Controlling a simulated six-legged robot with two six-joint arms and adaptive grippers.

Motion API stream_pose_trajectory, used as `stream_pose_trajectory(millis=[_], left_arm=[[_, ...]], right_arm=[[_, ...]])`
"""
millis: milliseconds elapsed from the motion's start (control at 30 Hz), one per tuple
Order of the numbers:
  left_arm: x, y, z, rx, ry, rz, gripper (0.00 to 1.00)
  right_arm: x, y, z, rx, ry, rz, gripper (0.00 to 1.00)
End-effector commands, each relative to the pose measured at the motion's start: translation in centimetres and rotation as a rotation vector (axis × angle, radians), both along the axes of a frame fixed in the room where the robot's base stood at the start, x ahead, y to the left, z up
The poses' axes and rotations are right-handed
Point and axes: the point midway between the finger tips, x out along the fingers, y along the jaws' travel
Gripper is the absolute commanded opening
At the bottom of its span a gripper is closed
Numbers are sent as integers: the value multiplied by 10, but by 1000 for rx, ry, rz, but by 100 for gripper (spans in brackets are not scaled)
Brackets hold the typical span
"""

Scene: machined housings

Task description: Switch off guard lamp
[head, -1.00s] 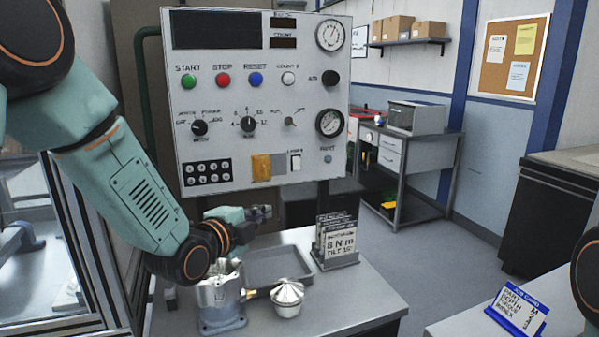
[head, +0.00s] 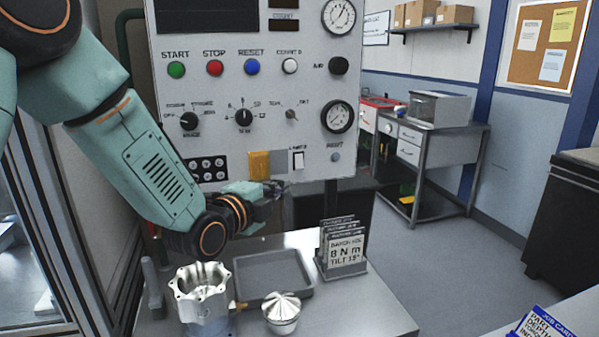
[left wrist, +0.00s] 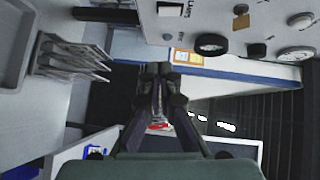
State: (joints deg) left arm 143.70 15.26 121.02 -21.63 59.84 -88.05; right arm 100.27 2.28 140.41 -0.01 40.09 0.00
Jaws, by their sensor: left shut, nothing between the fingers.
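The control panel (head: 265,100) stands upright behind the bench. Its lamps rocker switch (head: 298,159) is a small white switch at the lower right of the panel, beside a yellow plate. The switch also shows at the top of the left wrist view (left wrist: 171,9). My left gripper (head: 281,188) is shut and empty. In the head view it is just below and slightly left of the switch, with no contact visible. In the left wrist view the closed fingertips (left wrist: 157,70) are apart from the switch. My right gripper is out of view.
Below my left arm on the bench are a machined housing (head: 203,298), a finned metal part (head: 282,313), a grey tray (head: 308,284) and a card rack (head: 343,262). Knobs such as the black selector (head: 244,118) and gauges (head: 338,117) stick out of the panel above.

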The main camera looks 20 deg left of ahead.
Motion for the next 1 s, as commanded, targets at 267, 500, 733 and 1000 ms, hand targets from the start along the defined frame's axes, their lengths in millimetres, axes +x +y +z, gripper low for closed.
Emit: stream_pose_trajectory(millis=[267,500,733,1000], left_arm=[[27,-6,-2,4,-2,-1,0],[67,-14,-6,3,-1,-1,0],[102,-21,-10,1,0,0,0],[128,-2,-13,-2,0,2,0]], right_arm=[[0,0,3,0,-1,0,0],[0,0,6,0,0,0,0],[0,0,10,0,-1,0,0],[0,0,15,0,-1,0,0]])
